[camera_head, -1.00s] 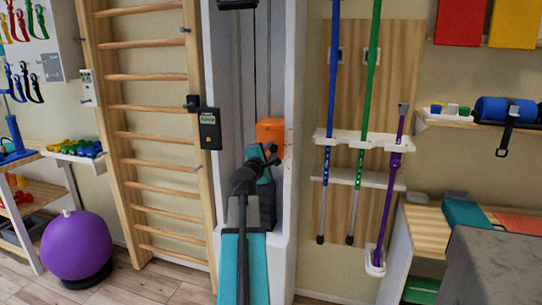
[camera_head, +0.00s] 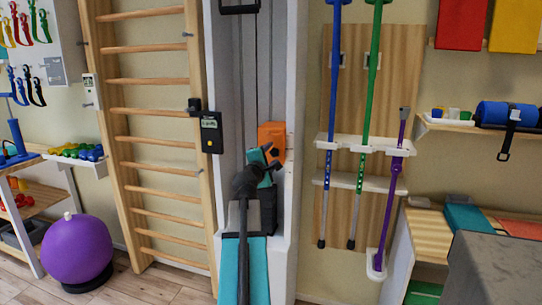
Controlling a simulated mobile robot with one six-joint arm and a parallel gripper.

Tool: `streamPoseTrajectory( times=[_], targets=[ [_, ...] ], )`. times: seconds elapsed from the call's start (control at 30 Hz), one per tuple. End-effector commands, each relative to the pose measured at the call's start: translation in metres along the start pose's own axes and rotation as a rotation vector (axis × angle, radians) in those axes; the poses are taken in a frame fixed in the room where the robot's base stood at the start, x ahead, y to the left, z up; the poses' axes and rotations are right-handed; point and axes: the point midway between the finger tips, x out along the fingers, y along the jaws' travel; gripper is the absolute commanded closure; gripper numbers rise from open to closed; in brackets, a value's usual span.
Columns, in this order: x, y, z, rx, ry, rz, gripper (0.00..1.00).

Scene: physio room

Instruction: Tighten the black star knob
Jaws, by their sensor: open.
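An orange block (camera_head: 271,135) sits inside the tall white column, at its right side. A small dark shape in front of the block may be the black star knob or part of my gripper; at this size I cannot tell which. My gripper (camera_head: 270,156) is at the end of my teal and black arm, just below and in front of the orange block. It is open, and I see nothing held in it. My wrist and gripper hide the lower part of the block. Whether the fingers touch anything is not clear.
Wooden wall bars (camera_head: 150,110) stand to the left, with a black display device (camera_head: 211,132) on their right post. A crutch rack (camera_head: 340,140) hangs to the right. A purple ball (camera_head: 77,252) sits on the floor. A grey block (camera_head: 500,270) fills the lower right.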

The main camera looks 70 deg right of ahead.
Motion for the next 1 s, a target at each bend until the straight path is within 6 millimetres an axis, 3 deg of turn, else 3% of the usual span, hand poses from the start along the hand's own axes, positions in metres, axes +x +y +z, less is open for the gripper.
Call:
streamPoseTrajectory(
  times=[0.27,1.0],
  targets=[
    [-0.015,-0.001,0.000,0.000,0.001,0.000,0.53],
    [-0.086,-0.003,-0.001,0.001,0.000,0.002,0.53]
  ],
)
